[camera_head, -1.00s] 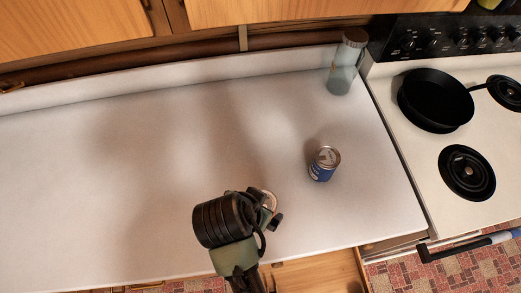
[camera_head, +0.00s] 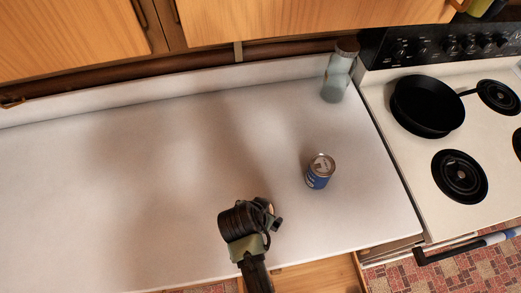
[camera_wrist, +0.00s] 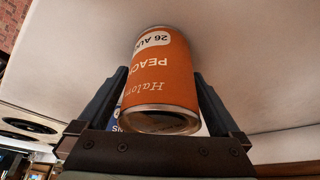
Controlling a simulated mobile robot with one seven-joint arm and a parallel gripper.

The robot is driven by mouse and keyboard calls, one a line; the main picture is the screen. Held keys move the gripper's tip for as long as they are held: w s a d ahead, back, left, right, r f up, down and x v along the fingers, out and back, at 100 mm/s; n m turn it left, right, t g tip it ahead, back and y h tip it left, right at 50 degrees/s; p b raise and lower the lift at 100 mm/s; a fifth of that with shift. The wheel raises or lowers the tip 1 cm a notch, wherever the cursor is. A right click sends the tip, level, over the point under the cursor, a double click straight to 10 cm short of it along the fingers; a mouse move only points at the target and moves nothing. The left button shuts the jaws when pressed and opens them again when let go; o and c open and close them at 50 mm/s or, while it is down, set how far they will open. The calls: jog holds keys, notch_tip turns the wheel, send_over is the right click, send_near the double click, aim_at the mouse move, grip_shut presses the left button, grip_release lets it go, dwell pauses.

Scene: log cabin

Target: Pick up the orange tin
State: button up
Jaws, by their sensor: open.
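The orange tin (camera_wrist: 160,75) fills the middle of the wrist view, with its "PEACH" lettering upside down. My gripper (camera_wrist: 158,100) is open, with one dark finger on each side of the tin. Slim gaps show between the fingers and the tin, and I see no clear grip on it. In the head view my gripper (camera_head: 264,215) is low over the front of the white counter (camera_head: 150,190). There my own wrist hides most or all of the orange tin.
A blue tin (camera_head: 318,178) stands on the counter to the right of my gripper. A glass jar (camera_head: 335,84) with a brown lid is at the back right. The stove with a black pan (camera_head: 427,105) is to the right. The counter's left side is clear.

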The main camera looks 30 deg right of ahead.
jog(key=c, duration=1.6)
